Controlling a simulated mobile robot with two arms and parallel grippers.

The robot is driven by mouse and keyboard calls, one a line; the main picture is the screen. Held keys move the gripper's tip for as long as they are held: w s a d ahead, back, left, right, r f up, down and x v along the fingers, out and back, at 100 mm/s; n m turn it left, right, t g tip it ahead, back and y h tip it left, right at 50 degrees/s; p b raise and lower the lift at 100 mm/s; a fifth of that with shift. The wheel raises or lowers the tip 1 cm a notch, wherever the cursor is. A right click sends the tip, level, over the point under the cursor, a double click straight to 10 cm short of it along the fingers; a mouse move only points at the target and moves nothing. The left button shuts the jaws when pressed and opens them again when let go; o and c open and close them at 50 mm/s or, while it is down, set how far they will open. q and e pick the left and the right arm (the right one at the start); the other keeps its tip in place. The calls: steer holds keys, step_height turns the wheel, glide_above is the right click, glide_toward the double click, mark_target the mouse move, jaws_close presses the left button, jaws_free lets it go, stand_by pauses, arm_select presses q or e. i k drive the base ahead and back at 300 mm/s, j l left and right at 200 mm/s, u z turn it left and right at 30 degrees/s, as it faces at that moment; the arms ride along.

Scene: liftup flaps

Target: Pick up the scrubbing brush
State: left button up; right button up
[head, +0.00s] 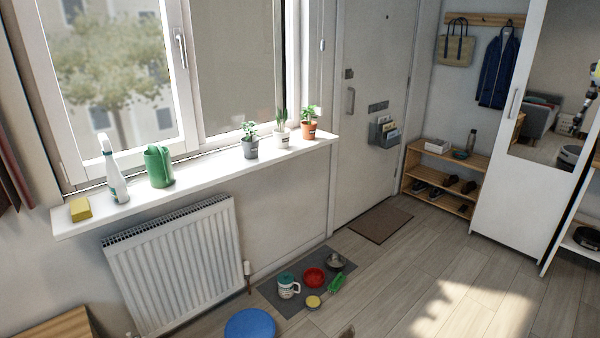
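A green object that looks like the scrubbing brush (337,284) lies low at the right edge of a grey mat (285,299) on the floor, in the head view. It is small here, so its bristles and handle are hard to make out. It lies beside a red bowl (313,277) and a small dish with yellow contents (313,301). Neither of my grippers shows in this view.
A white mug (289,288) and a dark grey item (334,262) share the mat. A blue round object (250,325) is in front. A radiator (175,264) stands left under the windowsill (222,165). The floor to the right is clear.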

mark_target(336, 284)
steer(key=i+l+u, duration=0.1)
steer(key=u, duration=0.3)
steer(key=i+l+u, duration=0.15)
steer(key=u, duration=0.2)
steer(key=i+l+u, duration=0.1)
steer(key=l+u, duration=0.15)
steer(key=u, duration=0.15)
steer(key=l+u, duration=0.2)
steer(key=u, duration=0.15)
steer(key=i+l+u, duration=0.1)
steer(key=l+u, duration=0.2)
steer(key=l, duration=0.8)
steer(key=l+u, duration=0.3)
steer(key=l, duration=0.75)
steer(key=l+u, duration=0.25)
steer(key=l, duration=0.85)
steer(key=k, duration=0.05)
